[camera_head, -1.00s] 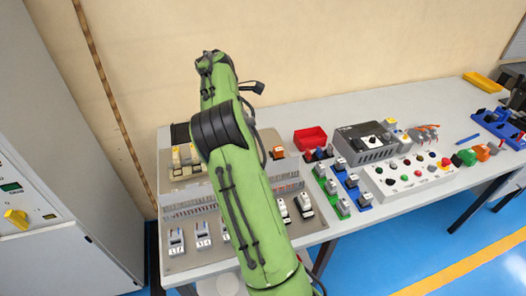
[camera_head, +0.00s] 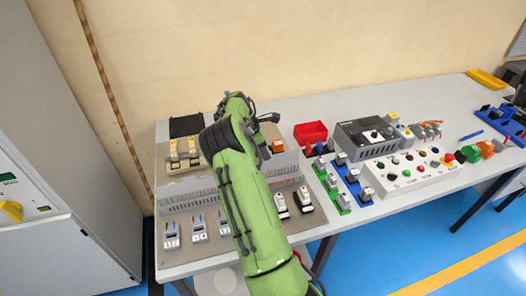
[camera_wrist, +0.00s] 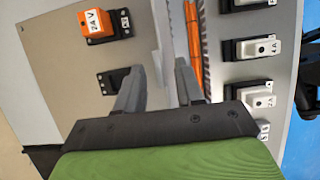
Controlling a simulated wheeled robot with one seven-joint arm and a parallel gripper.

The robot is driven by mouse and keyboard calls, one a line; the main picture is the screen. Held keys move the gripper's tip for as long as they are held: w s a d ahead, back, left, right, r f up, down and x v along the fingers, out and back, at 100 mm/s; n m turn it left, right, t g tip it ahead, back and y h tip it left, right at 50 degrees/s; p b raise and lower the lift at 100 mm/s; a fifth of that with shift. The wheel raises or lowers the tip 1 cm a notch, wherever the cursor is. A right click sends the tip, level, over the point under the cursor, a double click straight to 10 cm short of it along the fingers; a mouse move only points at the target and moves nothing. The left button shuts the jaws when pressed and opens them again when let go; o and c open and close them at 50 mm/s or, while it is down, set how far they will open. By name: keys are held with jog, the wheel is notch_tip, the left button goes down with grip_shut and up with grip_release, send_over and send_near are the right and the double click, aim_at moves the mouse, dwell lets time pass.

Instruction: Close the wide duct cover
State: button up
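A long grey slotted wiring duct (camera_head: 187,203) runs across the panel, partly hidden behind my arm. In the wrist view it runs up the picture, with slotted teeth (camera_wrist: 205,35) on its right and an orange strip (camera_wrist: 194,45) inside. A pale strip (camera_wrist: 163,30) lies along its left side; I cannot tell whether it is the cover or a duct wall. In the head view the fingertips are hidden by my arm.
White-labelled modules (camera_wrist: 260,47) sit right of the duct in the wrist view. An orange 24V block (camera_wrist: 96,24) and a dark block (camera_wrist: 113,80) are to the left. On the table are a red bin (camera_head: 310,132), a grey box (camera_head: 366,138) and a button panel (camera_head: 410,168).

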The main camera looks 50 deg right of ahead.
jog(key=shift+c, duration=0.2)
grip_shut()
jog(key=shift+r, duration=0.1)
dwell(1.2)
